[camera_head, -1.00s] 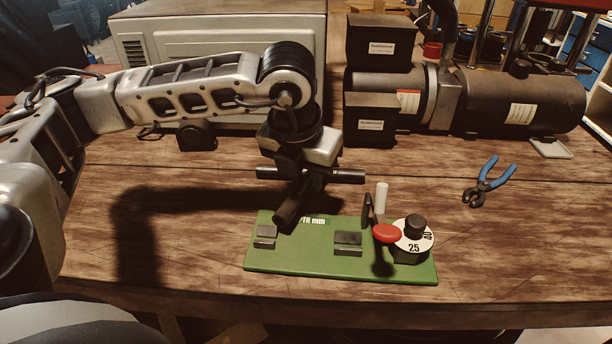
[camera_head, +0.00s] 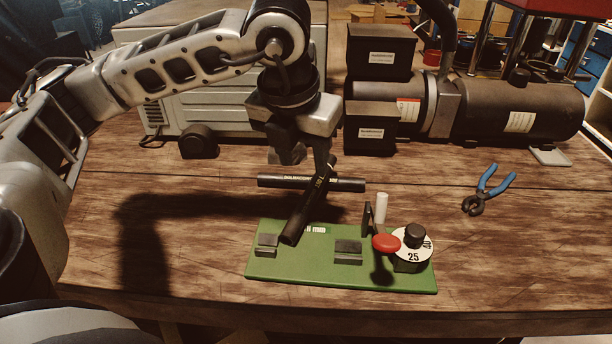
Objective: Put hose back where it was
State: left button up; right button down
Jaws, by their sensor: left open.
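Two black hoses show in the head view. One hose (camera_head: 345,185) lies crosswise on the wooden table behind the green board (camera_head: 300,270). The other hose (camera_head: 303,215) points diagonally toward me and crosses in front of the first. Its near end is over the board's back left part; I cannot tell whether it touches the board. My left gripper (camera_head: 307,160) is open just above the crossing, with its right finger close to the diagonal hose's far end. Whether that finger touches the hose is unclear. My right gripper is not in view.
The green board carries small dark blocks, a red-topped lever (camera_head: 386,243) and a numbered dial (camera_head: 413,245). Blue-handled pliers (camera_head: 488,188) lie on the right. A dark crimping machine (camera_head: 515,105) and a pale box unit (camera_head: 230,110) stand behind.

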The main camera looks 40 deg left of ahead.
pick_arm(q)
jog(key=v, duration=0.6)
jog(key=shift+f, duration=0.1)
dwell(0.3)
